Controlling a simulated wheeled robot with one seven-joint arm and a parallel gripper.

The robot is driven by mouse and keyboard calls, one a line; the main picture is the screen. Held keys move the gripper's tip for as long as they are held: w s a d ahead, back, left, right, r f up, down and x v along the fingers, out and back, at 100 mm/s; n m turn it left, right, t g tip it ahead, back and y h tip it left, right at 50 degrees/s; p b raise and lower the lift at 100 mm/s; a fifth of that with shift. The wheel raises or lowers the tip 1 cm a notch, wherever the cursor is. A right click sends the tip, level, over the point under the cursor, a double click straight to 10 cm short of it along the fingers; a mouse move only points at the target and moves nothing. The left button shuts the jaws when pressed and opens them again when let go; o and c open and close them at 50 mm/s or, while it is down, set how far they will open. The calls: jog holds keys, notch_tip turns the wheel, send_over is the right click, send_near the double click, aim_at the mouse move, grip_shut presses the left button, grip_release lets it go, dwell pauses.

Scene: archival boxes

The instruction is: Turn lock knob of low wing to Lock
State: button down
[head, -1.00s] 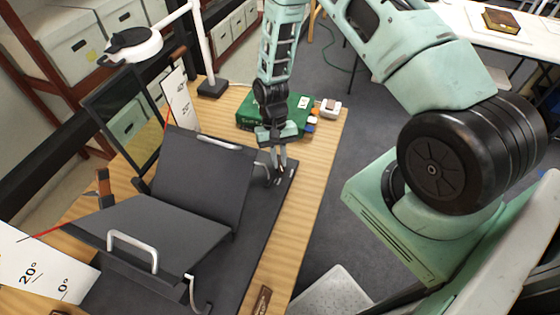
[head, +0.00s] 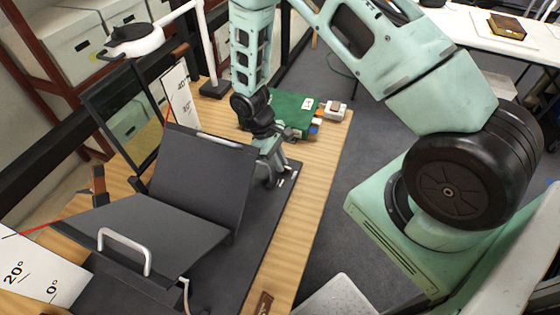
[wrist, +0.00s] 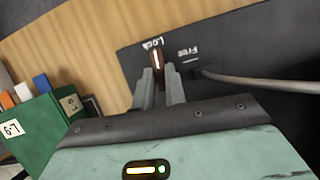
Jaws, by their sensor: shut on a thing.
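A dark cradle (head: 273,222) on the table carries two grey wings. The far wing (head: 200,178) is tilted more steeply than the near wing (head: 160,235). My gripper (head: 271,176) is down at the cradle's right edge beside the far wing. In the wrist view my gripper (wrist: 160,90) is shut on a slim lock knob (wrist: 157,59), brown with a pale line. The knob points at the Lock label (wrist: 152,43); the Free label (wrist: 188,51) is to its right. The knob's lower part is hidden by the fingers.
A green box (head: 291,110) with small blocks stands beyond the cradle, and shows left in the wrist view (wrist: 55,122). Angle scales (head: 181,98) and (head: 35,270) flank the wings. A metal bar (wrist: 260,83) runs right of the knob.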

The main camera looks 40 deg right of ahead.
jog(key=shift+n, duration=0.7)
jog(key=c, duration=1.4)
grip_release()
jog(key=shift+c, duration=0.2)
jog(key=b+v, duration=0.3)
jog(key=v, duration=1.4)
jog(key=shift+a+r, duration=0.25)
jog(key=shift+a, duration=0.1)
jog(key=shift+s, duration=0.15)
jog(key=s+a+r+t+y, duration=0.1)
jog(key=s+a+r+t, duration=0.1)
jog(key=s+a+r, duration=0.6)
jog(key=s+a+t+y, duration=0.1)
jog(key=s+a, duration=0.1)
jog(key=s, duration=0.6)
jog(key=s+a+r+t, duration=0.1)
jog(key=s+a, duration=0.1)
jog(key=s, duration=0.6)
jog(key=shift+s+a+n+y, duration=0.2)
jog(key=shift+a+n+y, duration=0.15)
jog(key=shift+n+y, duration=0.05)
